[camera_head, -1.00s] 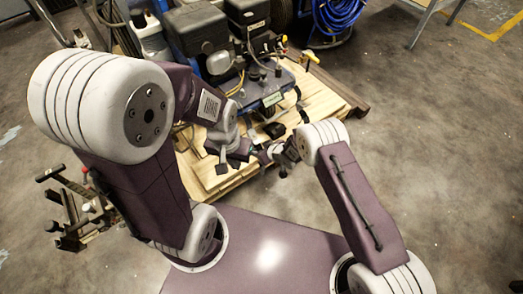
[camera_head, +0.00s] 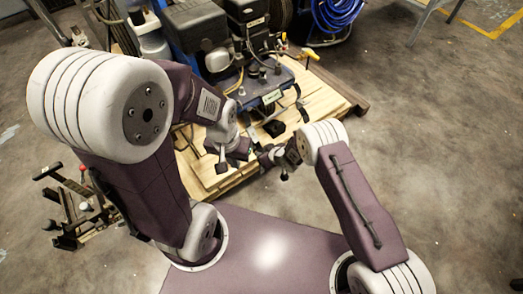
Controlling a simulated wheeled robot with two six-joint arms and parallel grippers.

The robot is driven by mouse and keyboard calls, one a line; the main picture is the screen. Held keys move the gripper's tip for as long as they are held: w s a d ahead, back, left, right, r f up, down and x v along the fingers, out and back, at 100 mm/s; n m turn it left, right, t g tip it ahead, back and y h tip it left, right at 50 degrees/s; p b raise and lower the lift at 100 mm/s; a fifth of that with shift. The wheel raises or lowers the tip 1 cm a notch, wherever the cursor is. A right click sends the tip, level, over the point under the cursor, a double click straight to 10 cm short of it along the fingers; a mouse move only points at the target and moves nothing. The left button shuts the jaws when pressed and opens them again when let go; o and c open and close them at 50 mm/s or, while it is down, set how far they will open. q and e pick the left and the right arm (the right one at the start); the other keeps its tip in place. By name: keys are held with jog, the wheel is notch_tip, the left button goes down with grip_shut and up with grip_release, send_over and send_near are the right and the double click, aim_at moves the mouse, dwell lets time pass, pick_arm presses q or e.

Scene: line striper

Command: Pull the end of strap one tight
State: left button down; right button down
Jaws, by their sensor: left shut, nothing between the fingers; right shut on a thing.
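The line striper (camera_head: 200,32), a blue machine with dark engine parts, stands on a pale wooden pallet (camera_head: 318,92). A dark strap (camera_head: 299,103) hangs at the machine's near right side. Which strap it is I cannot tell. My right gripper (camera_head: 268,158) is at the pallet's near edge, shut on what seems to be a strap end, too small and dark to see clearly. My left gripper (camera_head: 221,166) is just left of it, shut and empty, over the pallet's near edge. The strap's path between machine and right gripper is partly hidden.
A coiled blue hose (camera_head: 338,14) lies behind at the right. A dark metal stand (camera_head: 78,205) is on the floor at the left. A grey metal frame (camera_head: 428,20) stands at the top right. The concrete floor at right is clear.

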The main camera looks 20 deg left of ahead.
jog(key=shift+s+d+f+b, duration=0.25)
jog(key=shift+d+f+b, duration=0.1)
jog(key=shift+f, duration=0.4)
jog(key=shift+s+d+f+b, duration=0.3)
jog(key=shift+f, duration=0.5)
jog(key=shift+s+d+f+b, duration=0.25)
jog(key=shift+d+f+b, duration=0.1)
jog(key=shift+f, duration=0.4)
jog(key=c, duration=1.6)
grip_release()
jog(key=shift+f, duration=0.15)
jog(key=o, duration=0.5)
jog(key=o, duration=0.3)
jog(key=shift+r, duration=0.2)
